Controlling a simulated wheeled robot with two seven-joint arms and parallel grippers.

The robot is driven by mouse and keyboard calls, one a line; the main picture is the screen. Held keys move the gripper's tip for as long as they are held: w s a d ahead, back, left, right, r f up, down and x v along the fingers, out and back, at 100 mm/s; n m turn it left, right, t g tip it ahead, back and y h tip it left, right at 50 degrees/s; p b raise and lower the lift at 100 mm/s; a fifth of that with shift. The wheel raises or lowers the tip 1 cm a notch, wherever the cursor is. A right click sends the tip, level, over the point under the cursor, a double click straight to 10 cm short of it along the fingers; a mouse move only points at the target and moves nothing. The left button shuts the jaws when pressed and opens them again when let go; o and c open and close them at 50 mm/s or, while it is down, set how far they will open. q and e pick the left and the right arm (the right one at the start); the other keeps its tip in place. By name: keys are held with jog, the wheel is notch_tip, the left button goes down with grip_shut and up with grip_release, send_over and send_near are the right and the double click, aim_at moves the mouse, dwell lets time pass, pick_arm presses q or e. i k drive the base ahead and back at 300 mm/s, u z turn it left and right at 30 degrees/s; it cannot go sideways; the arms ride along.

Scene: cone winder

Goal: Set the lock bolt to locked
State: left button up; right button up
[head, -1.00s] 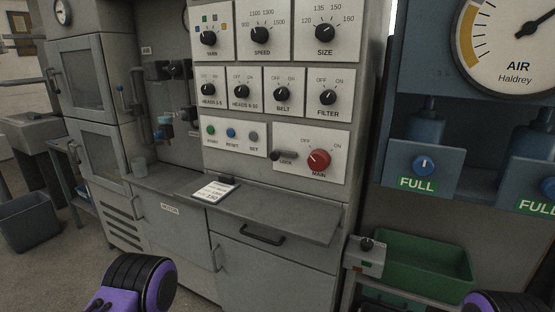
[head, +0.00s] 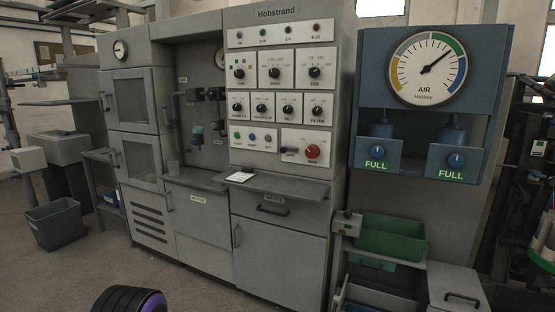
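The lock bolt (head: 289,151) is a small dark horizontal piece marked LOCK. It sits just left of the red MAIN knob (head: 312,151) on the lower right plate of the grey control panel. It is too small here to tell whether it is locked. A black and purple part of my own arm shows at the bottom left, well below and apart from the panel. Neither gripper's fingers are in view.
A grey shelf (head: 290,188) with a white card (head: 240,177) juts out below the panel. To the right are a blue air unit with a gauge (head: 428,69) and a green bin (head: 390,238). A grey bin (head: 56,222) stands at the left. Floor before the cabinet is clear.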

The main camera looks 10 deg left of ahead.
aim_at(283, 150)
jog(key=u, duration=0.65)
jog(key=i, duration=1.25)
jog(key=z, duration=0.3)
